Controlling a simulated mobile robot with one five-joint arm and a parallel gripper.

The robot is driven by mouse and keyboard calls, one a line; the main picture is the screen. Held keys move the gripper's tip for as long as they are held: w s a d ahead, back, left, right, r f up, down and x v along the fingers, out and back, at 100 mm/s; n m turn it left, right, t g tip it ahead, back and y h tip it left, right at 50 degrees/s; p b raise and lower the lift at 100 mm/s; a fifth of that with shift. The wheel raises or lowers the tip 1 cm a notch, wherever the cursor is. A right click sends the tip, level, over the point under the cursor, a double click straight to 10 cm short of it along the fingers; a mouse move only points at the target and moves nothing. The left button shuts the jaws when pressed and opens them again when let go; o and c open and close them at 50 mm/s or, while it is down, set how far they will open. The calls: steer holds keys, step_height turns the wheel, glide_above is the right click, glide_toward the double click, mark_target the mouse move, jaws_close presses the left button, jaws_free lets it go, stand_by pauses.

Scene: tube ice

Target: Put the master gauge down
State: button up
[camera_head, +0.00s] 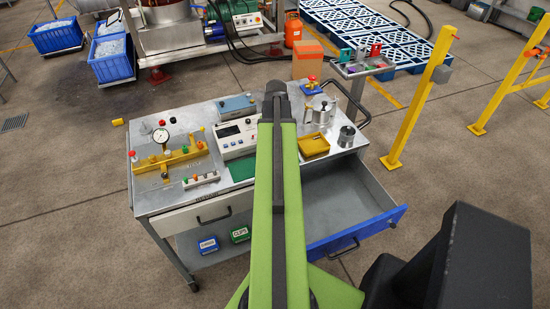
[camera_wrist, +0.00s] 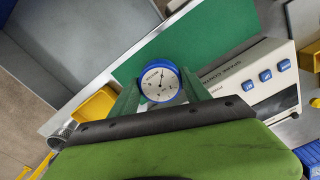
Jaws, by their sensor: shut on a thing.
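The master gauge (camera_wrist: 160,82), a round white dial with a blue rim, sits between the two green fingers of my gripper (camera_wrist: 161,88) in the wrist view, and the gripper is shut on it. Its face is turned to the wrist camera. A green mat (camera_wrist: 205,42) lies behind it in that view; I cannot tell how far the gauge is above it. In the head view my arm hides the gripper and the gauge, and part of the green mat (camera_head: 242,169) shows left of the arm.
A white instrument (camera_head: 236,139) stands behind the mat. Left of it are a yellow fixture (camera_head: 178,158) with another dial (camera_head: 160,136) and a button strip (camera_head: 201,180).

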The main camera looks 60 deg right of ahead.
step_height(320, 180, down, 4)
steer(key=b, duration=0.4)
steer(key=shift+f, duration=0.15)
steer(key=shift+s+r, duration=0.1)
steer(key=shift+r, duration=0.15)
steer(key=shift+f, duration=0.25)
steer(key=o, duration=1.6)
steer(key=shift+r, duration=0.1)
steer(key=shift+r, duration=0.1)
step_height(320, 180, up, 12)
steer(key=p, duration=1.2)
steer(key=shift+r, duration=0.15)
